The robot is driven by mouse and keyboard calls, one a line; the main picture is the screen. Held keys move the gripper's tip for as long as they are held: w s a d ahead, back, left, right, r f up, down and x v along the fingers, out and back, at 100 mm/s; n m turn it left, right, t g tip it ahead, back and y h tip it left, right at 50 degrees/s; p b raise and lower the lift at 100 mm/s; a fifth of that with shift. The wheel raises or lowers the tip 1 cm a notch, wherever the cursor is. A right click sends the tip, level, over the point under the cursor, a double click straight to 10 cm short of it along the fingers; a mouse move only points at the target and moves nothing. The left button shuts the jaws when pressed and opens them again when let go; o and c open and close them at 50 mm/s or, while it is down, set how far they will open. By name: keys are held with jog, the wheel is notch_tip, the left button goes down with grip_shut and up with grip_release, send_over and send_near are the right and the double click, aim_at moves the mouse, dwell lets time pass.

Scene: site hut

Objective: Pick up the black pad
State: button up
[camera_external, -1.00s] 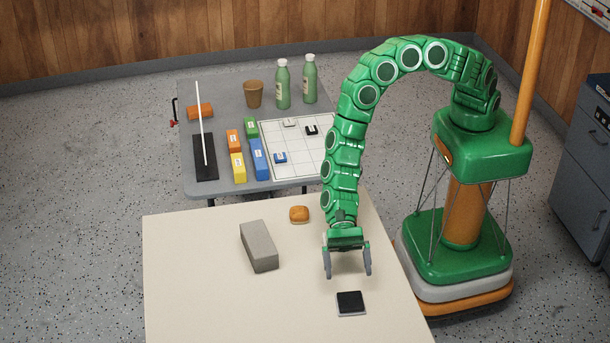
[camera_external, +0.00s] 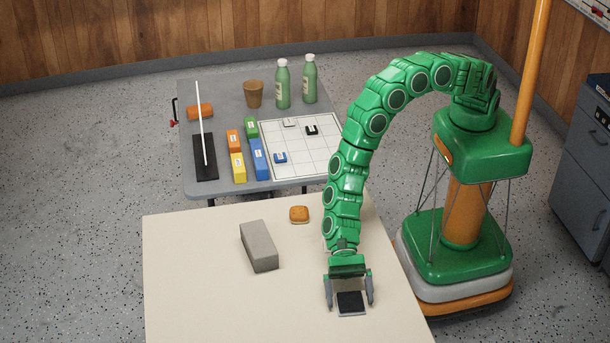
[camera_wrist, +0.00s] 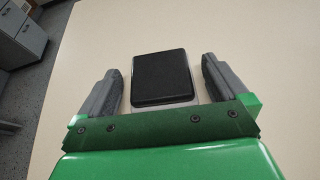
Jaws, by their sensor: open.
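The black pad (camera_external: 351,302) is a flat dark square with a pale lower edge, lying on the cream table (camera_external: 200,290) near its right side. It also shows in the wrist view (camera_wrist: 161,76), between the two grey fingers. My gripper (camera_external: 349,303) is open, with one finger to the left of the pad and one to the right. In the wrist view my gripper (camera_wrist: 165,75) has gaps between each finger and the pad. The exact height of the fingertips above the table cannot be told.
A grey block (camera_external: 259,247) and a small orange-brown bun-like item (camera_external: 299,214) lie on the cream table, left of my arm. A grey table (camera_external: 220,100) behind holds bottles, a cup, coloured boxes and a white grid board (camera_external: 300,160). The cream table's left part is clear.

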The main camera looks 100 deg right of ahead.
aim_at(352, 301)
jog(key=c, duration=1)
jog(key=shift+r, duration=0.1)
jog(key=shift+r, duration=0.55)
notch_tip(352, 301, up, 2)
jog(key=shift+r, duration=0.1)
jog(key=s+d+r, duration=0.6)
jog(key=s, duration=0.1)
jog(key=s+d+r, duration=0.3)
jog(key=shift+s+d+r, duration=0.1)
jog(key=shift+s+r, duration=0.2)
